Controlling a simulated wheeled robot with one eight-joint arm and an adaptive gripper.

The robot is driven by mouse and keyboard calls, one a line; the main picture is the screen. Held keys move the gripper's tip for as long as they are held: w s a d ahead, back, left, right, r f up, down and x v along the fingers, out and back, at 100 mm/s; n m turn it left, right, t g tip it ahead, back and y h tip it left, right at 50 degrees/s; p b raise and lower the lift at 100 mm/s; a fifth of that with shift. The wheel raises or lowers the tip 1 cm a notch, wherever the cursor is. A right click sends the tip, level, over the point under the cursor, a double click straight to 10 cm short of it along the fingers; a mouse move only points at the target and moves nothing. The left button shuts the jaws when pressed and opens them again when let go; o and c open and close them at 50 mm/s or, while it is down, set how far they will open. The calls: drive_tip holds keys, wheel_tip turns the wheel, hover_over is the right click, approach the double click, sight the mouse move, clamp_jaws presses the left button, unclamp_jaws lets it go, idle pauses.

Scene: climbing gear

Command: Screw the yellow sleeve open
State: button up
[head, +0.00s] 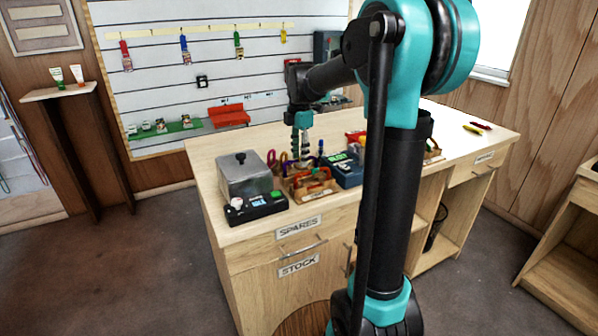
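My gripper (302,158) points down over the counter, above or just behind an open brown box (297,194) with red and orange gear in it. The gripper is small here and set against clutter, so I cannot tell whether its fingers are open, shut or touching anything. I cannot make out a yellow sleeve for certain. Another yellow item (283,36) hangs on the wall rail. Both are too small to tell whether they have a sleeve.
My arm hides part of the counter's middle.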

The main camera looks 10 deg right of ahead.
drive_tip(key=shift+r, duration=0.6)
drive_tip(key=shift+s+d, duration=0.2)
drive_tip(key=shift+s, duration=0.4)
drive_tip(key=shift+s+d, duration=0.15)
drive_tip(key=shift+s, duration=0.4)
drive_tip(key=shift+f, duration=0.1)
drive_tip(key=shift+w+a+f, duration=0.1)
drive_tip(key=shift+w+f, duration=0.1)
drive_tip(key=shift+f, duration=0.5)
drive_tip(key=shift+w+a+f, duration=0.1)
drive_tip(key=shift+w+f, duration=0.1)
drive_tip(key=shift+f, duration=0.45)
drive_tip(key=shift+w+a, duration=0.25)
drive_tip(key=shift+w, duration=0.5)
